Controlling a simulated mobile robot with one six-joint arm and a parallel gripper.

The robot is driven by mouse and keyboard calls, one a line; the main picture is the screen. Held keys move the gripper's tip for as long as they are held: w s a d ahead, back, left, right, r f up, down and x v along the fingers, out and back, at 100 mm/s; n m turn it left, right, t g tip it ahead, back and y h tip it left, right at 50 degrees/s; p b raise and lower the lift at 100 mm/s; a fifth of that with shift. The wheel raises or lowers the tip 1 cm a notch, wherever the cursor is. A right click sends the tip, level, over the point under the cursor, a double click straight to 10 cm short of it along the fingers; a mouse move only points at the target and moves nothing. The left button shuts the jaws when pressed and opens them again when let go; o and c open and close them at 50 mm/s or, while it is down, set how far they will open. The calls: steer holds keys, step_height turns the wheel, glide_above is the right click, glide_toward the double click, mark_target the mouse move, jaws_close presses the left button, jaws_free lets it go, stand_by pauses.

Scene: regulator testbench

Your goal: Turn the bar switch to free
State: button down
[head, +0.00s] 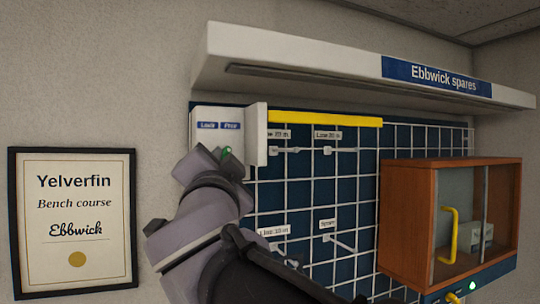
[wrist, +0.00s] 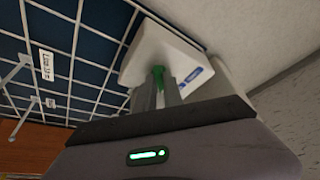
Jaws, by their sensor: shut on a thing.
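The bar switch is a white box (head: 203,114) on the wall panel at the upper left in the head view, with two blue labels reading Lock and Free (head: 230,126). In the wrist view its white housing (wrist: 150,48) stands tilted, with a green bar (wrist: 158,76) on it. My gripper (wrist: 159,94) is shut on the green bar, one finger on each side. In the head view my arm covers the lower part of the box. Which label the bar points to cannot be told.
A white shelf (head: 330,65) marked Ebbwick spares juts out above, with a yellow strip (head: 325,118) below it. A wire grid panel (head: 360,190) with labelled hooks lies to the right. Beyond is a wooden cabinet (head: 405,220) with a yellow handle. A framed certificate (head: 75,215) hangs left.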

steer(key=shift+r, duration=0.1)
stand_by(0.4)
steer(key=c, duration=1.7)
jaws_free()
steer(key=shift+c, duration=0.2)
